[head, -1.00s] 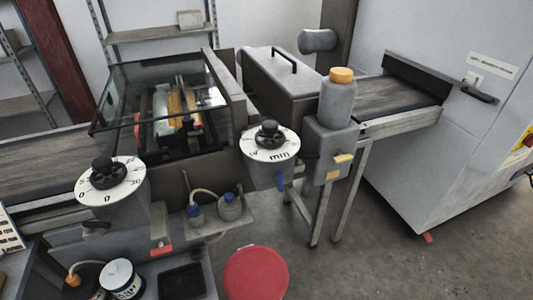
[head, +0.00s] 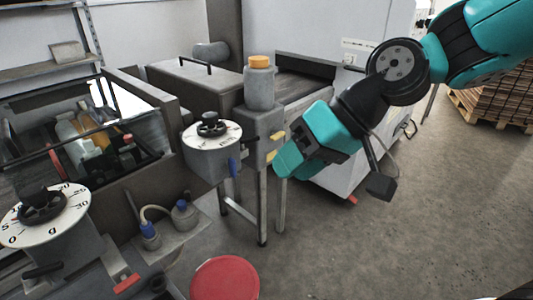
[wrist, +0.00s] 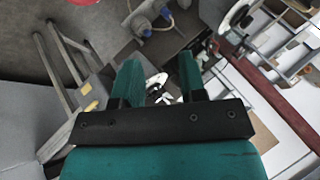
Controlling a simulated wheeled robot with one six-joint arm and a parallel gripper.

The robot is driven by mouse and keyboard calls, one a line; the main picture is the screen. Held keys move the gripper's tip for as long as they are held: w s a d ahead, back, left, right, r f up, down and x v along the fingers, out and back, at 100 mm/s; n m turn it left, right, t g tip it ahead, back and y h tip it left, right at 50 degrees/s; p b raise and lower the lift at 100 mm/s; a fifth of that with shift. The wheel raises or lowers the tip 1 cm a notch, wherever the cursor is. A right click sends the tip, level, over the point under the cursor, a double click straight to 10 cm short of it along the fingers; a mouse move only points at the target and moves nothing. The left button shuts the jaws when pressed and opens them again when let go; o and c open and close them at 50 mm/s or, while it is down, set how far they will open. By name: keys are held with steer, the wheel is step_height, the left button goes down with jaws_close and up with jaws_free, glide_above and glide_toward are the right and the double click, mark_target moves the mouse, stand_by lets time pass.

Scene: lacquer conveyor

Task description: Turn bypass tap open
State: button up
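No label marks the bypass tap, so I cannot tell which fitting it is. Two yellow tabs, an upper one (head: 277,136) and a lower one (head: 271,155), sit on the grey box under the orange-capped bottle (head: 259,84). My gripper (head: 284,168) is just right of this box in the head view. In the wrist view its two fingers (wrist: 160,76) stand apart with nothing clearly held between them. A yellow part (wrist: 85,90) shows left of the fingers there.
A second dial (head: 45,215) stands at the left, with a red-tipped handle (head: 126,284) near it. Two blue-collared fittings (head: 165,222) sit on a grey ledge. A round red top (head: 225,279) is in front. The floor at right is open; stacked boards (head: 497,95) stand behind.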

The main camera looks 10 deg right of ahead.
steer(key=w+d+f+m+t+y+b, duration=0.2)
steer(key=w+f+b, duration=0.1)
steer(key=w+f, duration=0.25)
steer(key=w+d+f+m+t+y+b, duration=0.1)
steer(key=w+f+m+t+b, duration=0.15)
steer(key=w+f+b, duration=0.35)
steer(key=m+t+b, duration=0.5)
steer(key=m+t, duration=0.3)
steer(key=m, duration=0.2)
glide_toward(280, 137)
steer(key=p+x, duration=0.3)
steer(key=x, duration=0.7)
steer(key=shift+w, duration=0.1)
jaws_close()
